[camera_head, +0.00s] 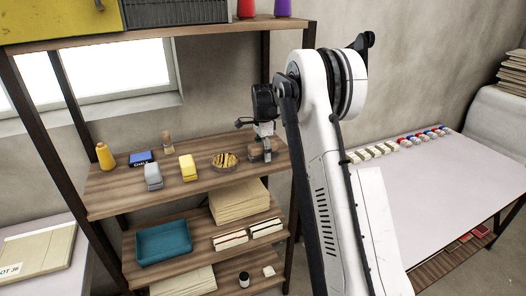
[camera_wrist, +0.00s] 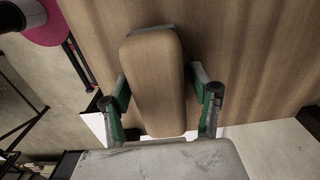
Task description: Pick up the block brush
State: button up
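The block brush (camera_wrist: 153,80) has a light brown wooden back and lies on the wooden shelf, with a dark grey edge at its far end in the wrist view. In the head view, the brush (camera_head: 256,154) is at the right end of the upper shelf, partly hidden by my gripper (camera_head: 265,146). In the wrist view, my gripper's green-and-grey fingers (camera_wrist: 160,88) stand on either side of the brush. The fingers are apart, with narrow gaps seeming to show beside the wood; contact is hard to make out.
On the same shelf (camera_head: 200,196) stand a striped round item (camera_head: 225,161), a yellow block (camera_head: 187,168), a grey block (camera_head: 153,177), a blue box (camera_head: 140,158), a wooden-handled brush (camera_head: 168,143) and a yellow bottle (camera_head: 105,156). A shelf post is close on the right.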

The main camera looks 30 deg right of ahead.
aim_at(262, 144)
jog(key=c, duration=1.3)
jog(key=shift+o, duration=0.2)
jog(key=shift+r, duration=0.15)
jog(key=shift+r+b, duration=0.3)
jog(key=shift+r, duration=0.3)
jog(key=r, duration=0.3)
jog(key=shift+a+b, duration=0.35)
jog(key=shift+b, duration=0.05)
jog(key=s+a+r+b, duration=0.1)
jog(key=s+a+r, duration=0.2)
jog(key=a+r, duration=0.3)
jog(key=a, duration=0.4)
jog(key=shift+a+r+b, duration=0.25)
jog(key=shift+a+b, duration=0.05)
jog(key=shift+b, duration=0.1)
